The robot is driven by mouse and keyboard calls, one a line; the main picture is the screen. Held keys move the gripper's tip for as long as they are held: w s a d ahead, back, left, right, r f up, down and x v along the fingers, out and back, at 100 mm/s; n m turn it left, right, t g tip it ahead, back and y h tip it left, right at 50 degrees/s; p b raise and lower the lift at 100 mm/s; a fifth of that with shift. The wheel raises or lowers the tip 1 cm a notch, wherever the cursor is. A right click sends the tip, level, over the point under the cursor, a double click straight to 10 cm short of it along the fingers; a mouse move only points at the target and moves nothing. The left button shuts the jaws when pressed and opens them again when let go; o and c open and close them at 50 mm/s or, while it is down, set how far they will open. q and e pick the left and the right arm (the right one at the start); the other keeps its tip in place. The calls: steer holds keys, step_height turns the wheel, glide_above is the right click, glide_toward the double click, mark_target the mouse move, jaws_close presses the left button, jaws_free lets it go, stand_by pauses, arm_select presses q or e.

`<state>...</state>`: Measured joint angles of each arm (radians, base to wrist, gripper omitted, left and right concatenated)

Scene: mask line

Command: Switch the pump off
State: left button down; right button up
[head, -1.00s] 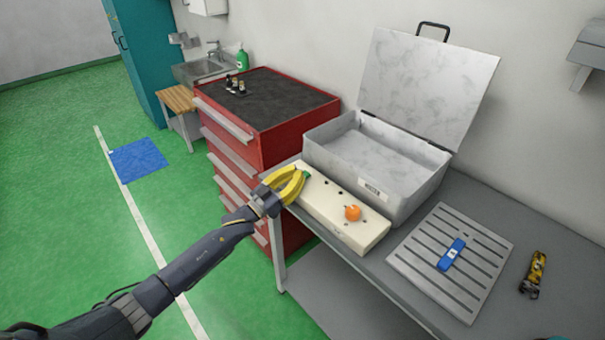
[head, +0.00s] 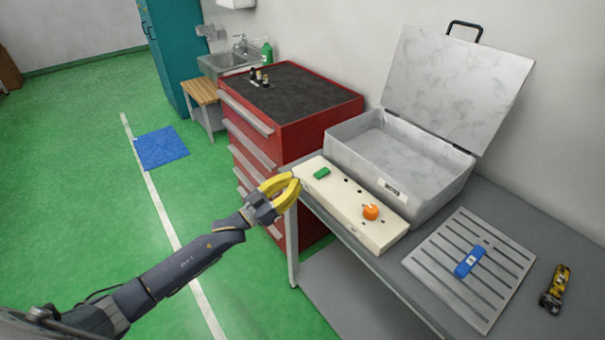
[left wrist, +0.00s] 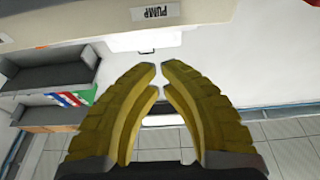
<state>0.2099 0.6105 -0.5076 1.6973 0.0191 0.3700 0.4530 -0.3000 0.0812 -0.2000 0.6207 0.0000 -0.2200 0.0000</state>
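A long cream control box (head: 335,200) lies along the table's front left edge. It carries a green rocker-like part (head: 321,173) near its far left end, an orange knob (head: 370,212) nearer its right end, and several small dark holes. My left gripper (head: 296,181) has yellow fingers and is just left of the box's far end, apart from the green part. In the left wrist view the fingertips (left wrist: 160,66) nearly meet with nothing between them. An upside-down "PUMP" label (left wrist: 155,12) shows above them on a pale surface. My right gripper is not in view.
An open grey lidded case (head: 400,165) stands behind the box. A slotted grey plate (head: 480,300) with a blue object (head: 469,262) lies to the right, beside a yellow-black object (head: 554,289). A red drawer cabinet (head: 310,128) stands beyond the table. Green floor is free at left.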

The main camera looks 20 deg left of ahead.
arm_select(q)
steer(key=shift+s+a+f, duration=0.25)
steer(key=shift+s+a, duration=0.05)
steer(key=shift+s, duration=0.1)
stand_by(0.3)
